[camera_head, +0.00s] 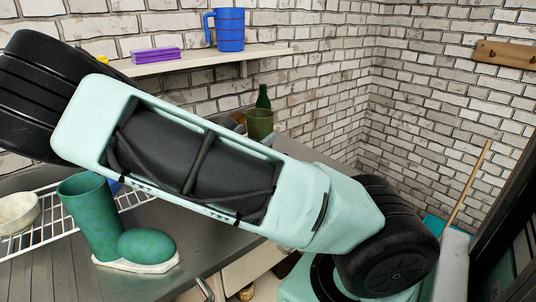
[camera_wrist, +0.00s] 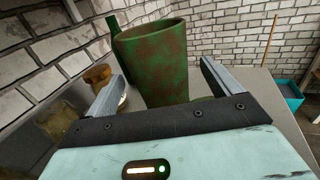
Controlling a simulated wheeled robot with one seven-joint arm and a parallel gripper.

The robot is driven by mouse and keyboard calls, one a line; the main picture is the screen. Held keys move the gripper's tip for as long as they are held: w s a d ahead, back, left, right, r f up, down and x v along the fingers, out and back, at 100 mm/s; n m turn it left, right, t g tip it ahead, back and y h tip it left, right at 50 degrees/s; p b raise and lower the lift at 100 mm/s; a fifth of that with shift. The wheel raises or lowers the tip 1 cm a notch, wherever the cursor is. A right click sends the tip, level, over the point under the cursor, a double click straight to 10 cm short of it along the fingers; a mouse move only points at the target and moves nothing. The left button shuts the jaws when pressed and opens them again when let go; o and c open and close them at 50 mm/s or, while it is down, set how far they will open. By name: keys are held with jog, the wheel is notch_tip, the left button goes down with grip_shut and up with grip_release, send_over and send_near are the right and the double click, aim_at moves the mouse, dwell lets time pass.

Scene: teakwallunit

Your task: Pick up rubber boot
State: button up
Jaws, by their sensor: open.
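A teal-green rubber boot (camera_head: 105,225) with a pale sole stands upright at lower left in the head view, on the grey counter beside a wire rack. A second green, brown-mottled, open-topped thing (camera_head: 260,124) stands farther back, partly hidden behind my arm. It fills the middle of the wrist view (camera_wrist: 152,62), its lower part hidden by my gripper; I cannot tell whether it is a boot shaft or a pot. My gripper (camera_wrist: 162,74) is open, its fingers on either side of this mottled thing in the picture. I see no grip on anything.
A green bottle (camera_head: 263,97) stands behind the mottled thing. Yellowish jars (camera_wrist: 112,94) are left of my gripper. A shelf (camera_head: 200,60) holds a blue mug (camera_head: 229,29) and a purple block (camera_head: 155,54). A white bowl (camera_head: 18,212) is on the wire rack (camera_head: 45,236). A brick wall closes off the back.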

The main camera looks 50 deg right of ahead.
jog(key=shift+w+d+r+p, duration=0.1)
jog(key=shift+w+d+p, duration=0.15)
jog(key=shift+d, duration=1.15)
jog(key=shift+w+d+r+p, duration=0.1)
jog(key=shift+w+d, duration=0.15)
jog(key=shift+d, duration=1.1)
jog(key=c, duration=1.6)
